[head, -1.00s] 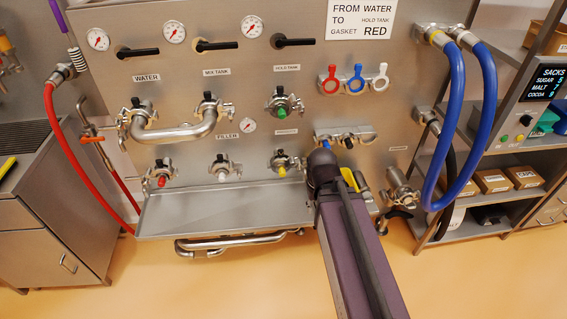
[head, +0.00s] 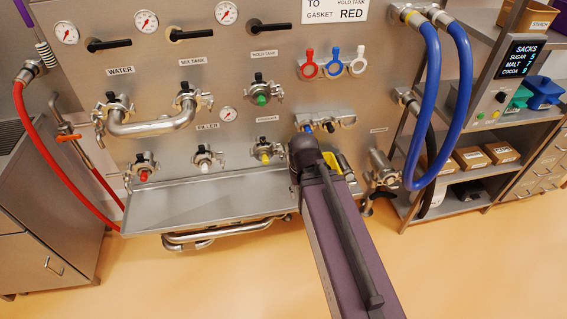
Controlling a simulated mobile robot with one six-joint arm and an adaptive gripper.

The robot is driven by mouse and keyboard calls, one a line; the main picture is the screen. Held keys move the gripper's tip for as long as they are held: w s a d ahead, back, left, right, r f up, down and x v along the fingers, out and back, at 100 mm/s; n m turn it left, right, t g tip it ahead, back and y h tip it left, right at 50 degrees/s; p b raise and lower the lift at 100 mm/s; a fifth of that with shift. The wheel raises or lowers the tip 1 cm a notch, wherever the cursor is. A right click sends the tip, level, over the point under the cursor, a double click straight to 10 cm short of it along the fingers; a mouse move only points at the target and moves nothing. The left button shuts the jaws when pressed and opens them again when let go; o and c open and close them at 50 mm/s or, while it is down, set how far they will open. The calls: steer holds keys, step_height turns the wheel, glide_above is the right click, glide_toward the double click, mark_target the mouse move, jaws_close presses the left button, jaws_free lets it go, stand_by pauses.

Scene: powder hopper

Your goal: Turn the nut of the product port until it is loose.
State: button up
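A port with a yellow centre (head: 264,156) and a winged clamp nut sits low on the steel panel, under a small label (head: 267,119) too small to read surely; it may be the product port. Its nut looks closed around it. My purple arm reaches up from the bottom, its dark rounded end (head: 304,150) just right of this port. My gripper's fingers are hidden behind the arm, so I cannot tell whether they touch a nut. Similar ports with white (head: 205,160), red (head: 144,173) and green (head: 262,98) centres are nearby.
A steel tray (head: 200,209) juts out below the ports. A bent pipe (head: 155,125) joins two upper ports. Blue hoses (head: 430,100) hang at right, a red hose (head: 55,150) at left. Red, blue and white gaskets (head: 333,63) hang above my arm. Open floor lies in front.

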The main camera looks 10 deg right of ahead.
step_height(320, 180, up, 15)
steer(key=p, duration=1.4)
steer(key=shift+p, duration=0.4)
steer(key=shift+d, duration=0.15)
